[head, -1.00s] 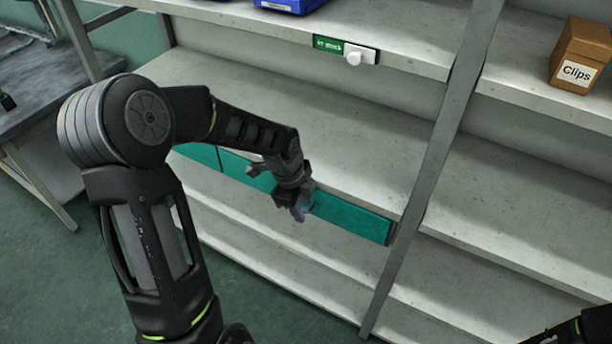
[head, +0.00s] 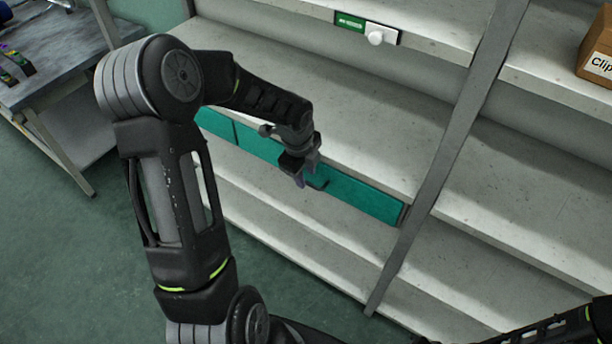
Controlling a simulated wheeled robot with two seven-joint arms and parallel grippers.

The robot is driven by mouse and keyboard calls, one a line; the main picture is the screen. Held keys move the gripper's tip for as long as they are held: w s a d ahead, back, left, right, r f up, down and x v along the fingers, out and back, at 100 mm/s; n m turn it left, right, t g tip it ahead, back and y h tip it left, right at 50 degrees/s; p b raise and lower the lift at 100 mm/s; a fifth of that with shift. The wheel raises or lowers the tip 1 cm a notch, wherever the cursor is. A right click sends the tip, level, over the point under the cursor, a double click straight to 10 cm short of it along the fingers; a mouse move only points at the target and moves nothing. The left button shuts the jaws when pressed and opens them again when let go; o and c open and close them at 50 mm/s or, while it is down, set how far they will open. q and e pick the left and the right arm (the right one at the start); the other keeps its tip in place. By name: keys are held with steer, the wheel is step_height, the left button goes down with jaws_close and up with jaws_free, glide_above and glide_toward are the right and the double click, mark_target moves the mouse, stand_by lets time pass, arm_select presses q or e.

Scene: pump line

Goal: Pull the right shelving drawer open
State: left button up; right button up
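The right shelving drawer (head: 365,197) has a long teal front set under the middle shelf. It looks closed, with its front along the shelf edge. A small dark piece, perhaps its handle (head: 320,184), shows beside my fingers. My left gripper (head: 301,179) points down in front of this drawer's middle. Its fingers are small and partly hidden by the wrist, so I cannot tell whether they are open, shut or touching the handle. The left drawer (head: 214,124) is teal too and partly behind my arm. My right gripper is not in view; only my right arm shows at the lower right.
A grey upright post (head: 440,150) stands just right of the drawers. A cardboard clips box (head: 598,55) stands at the upper right. A workbench (head: 60,65) stands at left, with open floor in front.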

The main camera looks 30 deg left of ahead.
arm_select(q)
steer(key=shift+w+f, duration=0.25)
steer(key=shift+f, duration=0.75)
steer(key=shift+c, duration=0.2)
jaws_close()
stand_by(0.5)
